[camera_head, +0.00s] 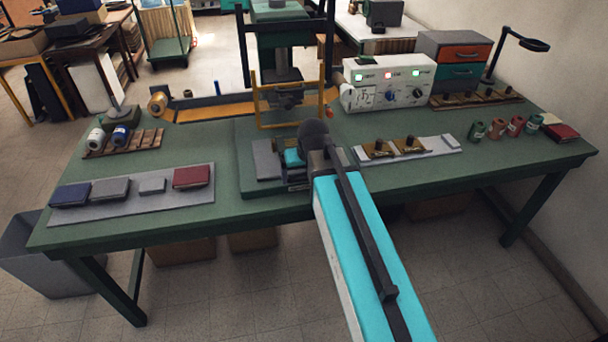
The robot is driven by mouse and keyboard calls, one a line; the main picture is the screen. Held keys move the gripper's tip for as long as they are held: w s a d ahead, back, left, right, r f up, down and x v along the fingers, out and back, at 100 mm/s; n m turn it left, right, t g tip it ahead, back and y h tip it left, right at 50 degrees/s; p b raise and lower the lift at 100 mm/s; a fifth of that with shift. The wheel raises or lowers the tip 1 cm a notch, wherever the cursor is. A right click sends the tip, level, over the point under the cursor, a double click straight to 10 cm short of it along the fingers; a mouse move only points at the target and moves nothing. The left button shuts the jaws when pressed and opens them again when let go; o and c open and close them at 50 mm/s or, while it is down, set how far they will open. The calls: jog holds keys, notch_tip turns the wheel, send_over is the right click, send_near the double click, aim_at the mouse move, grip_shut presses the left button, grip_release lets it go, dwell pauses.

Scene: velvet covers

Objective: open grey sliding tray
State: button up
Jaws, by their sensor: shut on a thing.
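The grey sliding tray (265,160) sits on the green table, at the front of the yellow-framed press (284,92). My gripper (296,178) is low at the tray's front right and is shut on the tray. My arm's dark wrist and teal link come in from below and hide the tray's right side and most of the grip, so the fingertips do not show clearly.
A grey board (125,208) with several small covers lies at the left. A white strip (440,146) with brass pieces lies to the right. A white control box (389,83) with lit lamps stands behind it. Spools (121,134) stand at the left; bare green tabletop lies between.

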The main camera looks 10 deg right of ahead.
jog(key=o, duration=1.3)
jog(key=shift+s, duration=0.1)
jog(key=shift+r, duration=0.15)
jog(key=shift+b+v, duration=1.05)
jog(key=shift+v, duration=5.75)
